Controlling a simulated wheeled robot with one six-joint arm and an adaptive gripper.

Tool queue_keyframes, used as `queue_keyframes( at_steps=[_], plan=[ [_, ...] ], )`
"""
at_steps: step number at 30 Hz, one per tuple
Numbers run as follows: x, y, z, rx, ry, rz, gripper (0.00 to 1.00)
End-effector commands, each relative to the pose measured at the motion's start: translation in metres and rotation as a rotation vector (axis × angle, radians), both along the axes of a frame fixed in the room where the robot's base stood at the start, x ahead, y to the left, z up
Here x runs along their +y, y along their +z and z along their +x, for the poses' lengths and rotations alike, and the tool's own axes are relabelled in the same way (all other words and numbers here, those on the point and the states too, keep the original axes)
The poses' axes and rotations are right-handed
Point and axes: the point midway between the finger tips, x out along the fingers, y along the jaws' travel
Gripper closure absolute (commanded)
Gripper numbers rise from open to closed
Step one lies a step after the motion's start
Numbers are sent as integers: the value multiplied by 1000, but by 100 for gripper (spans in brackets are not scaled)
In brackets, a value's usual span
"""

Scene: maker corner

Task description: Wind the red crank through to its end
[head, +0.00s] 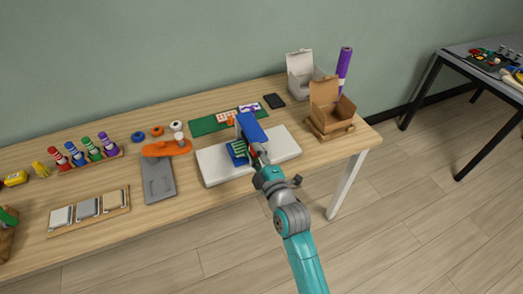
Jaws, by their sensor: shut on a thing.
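My gripper (259,155) is at the front of a blue device (252,128) that stands on a white board (213,168) on the wooden table. A small bit of red (254,152) shows right at my fingertips, and my gripper is shut on it; it looks like the red crank. Most of the crank is hidden behind my gripper and wrist. A blue block with green parts (238,151) sits on the left side of the device. How far the crank is turned cannot be seen.
Left of the board are a grey plate (158,186) and an orange tool (164,149). Behind it lies a green mat (203,126) with small parts. An open cardboard box (331,119), a white box (302,84) and a purple roll (344,62) stand at the right.

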Motion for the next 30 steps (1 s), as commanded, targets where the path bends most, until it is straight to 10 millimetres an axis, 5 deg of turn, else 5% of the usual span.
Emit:
queue_keyframes(
  at_steps=[15,30],
  plan=[
    [18,-18,-6,-119,1,-364,100],
    [21,-23,-7,-152,1,-460,100]
  ],
)
